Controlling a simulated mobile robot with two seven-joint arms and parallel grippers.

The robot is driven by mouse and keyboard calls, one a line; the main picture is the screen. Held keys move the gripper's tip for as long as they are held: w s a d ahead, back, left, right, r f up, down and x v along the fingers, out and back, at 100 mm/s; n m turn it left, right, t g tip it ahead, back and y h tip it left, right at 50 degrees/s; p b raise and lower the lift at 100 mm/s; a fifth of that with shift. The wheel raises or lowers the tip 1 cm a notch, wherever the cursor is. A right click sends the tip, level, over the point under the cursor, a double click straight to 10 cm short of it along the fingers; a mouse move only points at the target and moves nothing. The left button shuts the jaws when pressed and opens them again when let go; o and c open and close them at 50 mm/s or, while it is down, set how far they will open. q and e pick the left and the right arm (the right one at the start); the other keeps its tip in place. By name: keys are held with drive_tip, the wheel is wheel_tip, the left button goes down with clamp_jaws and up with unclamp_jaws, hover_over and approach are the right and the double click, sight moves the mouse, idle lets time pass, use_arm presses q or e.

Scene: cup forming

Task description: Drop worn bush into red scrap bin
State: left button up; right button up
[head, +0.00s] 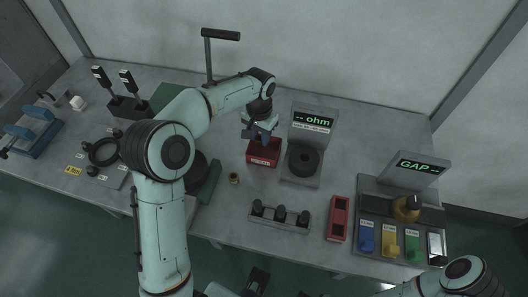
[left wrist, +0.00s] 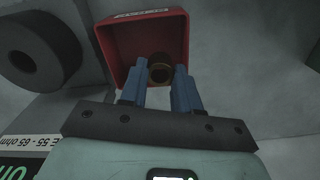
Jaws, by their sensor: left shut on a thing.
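The red scrap bin (head: 263,153) stands on the table left of the ohm meter. In the left wrist view the red bin (left wrist: 117,45) lies open beyond my fingers. My left gripper (head: 262,133) is over the bin in the head view.
The ohm meter (head: 312,121) with a dark ring (head: 303,158) stands just right of the bin. A small brass bush (head: 234,178) sits on the table in front. A black-knobbed rack (head: 280,217), a red tray (head: 338,218) and the GAP gauge (head: 417,170) lie nearer and right.

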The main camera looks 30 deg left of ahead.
use_arm(q)
drive_tip(key=o, duration=1.1)
drive_tip(key=shift+r, duration=0.15)
wheel_tip(320, 180, up, 13)
drive_tip(key=p, duration=0.2)
use_arm(e)
drive_tip(key=r, duration=0.1)
drive_tip(key=w+r, duration=0.1)
drive_tip(key=shift+r, duration=0.35)
